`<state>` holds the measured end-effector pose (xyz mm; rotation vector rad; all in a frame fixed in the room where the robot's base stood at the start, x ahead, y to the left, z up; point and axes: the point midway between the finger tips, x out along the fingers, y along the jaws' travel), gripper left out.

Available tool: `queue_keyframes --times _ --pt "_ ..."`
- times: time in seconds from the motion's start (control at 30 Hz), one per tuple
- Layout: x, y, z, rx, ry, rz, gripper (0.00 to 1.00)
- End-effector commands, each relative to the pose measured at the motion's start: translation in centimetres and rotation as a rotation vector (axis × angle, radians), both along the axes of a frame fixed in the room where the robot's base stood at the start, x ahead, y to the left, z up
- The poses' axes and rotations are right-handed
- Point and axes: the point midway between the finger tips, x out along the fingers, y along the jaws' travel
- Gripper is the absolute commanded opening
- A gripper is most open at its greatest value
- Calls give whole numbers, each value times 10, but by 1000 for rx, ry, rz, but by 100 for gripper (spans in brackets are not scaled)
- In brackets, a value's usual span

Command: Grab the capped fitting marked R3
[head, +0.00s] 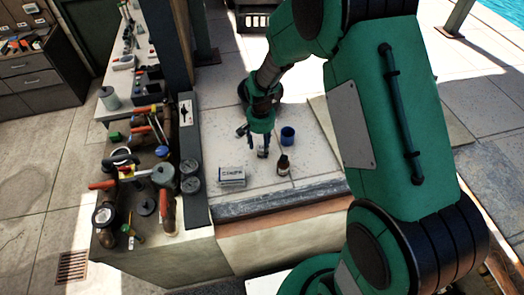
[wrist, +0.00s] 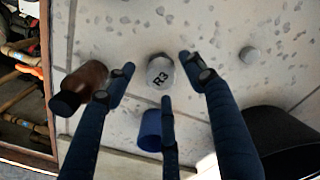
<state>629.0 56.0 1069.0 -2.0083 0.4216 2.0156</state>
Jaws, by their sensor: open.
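The capped fitting marked R3 (wrist: 160,75) stands on the pale stone slab. In the wrist view its light grey top with black "R3" faces me. My gripper (wrist: 158,80) is open, with three dark fingers spread around the fitting: one tip on its left, one on its right, one just below. I cannot tell whether any tip touches it. In the head view my green gripper (head: 262,138) points down over the slab, and its fingers mostly hide the fitting.

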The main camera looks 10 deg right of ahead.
Motion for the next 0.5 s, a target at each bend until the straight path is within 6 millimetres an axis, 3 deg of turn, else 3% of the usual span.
queue_keyframes --times 0.2,0.5 --pt "-1 0 -24 0 2 0 54" --pt "0 0 -28 0 0 0 54"
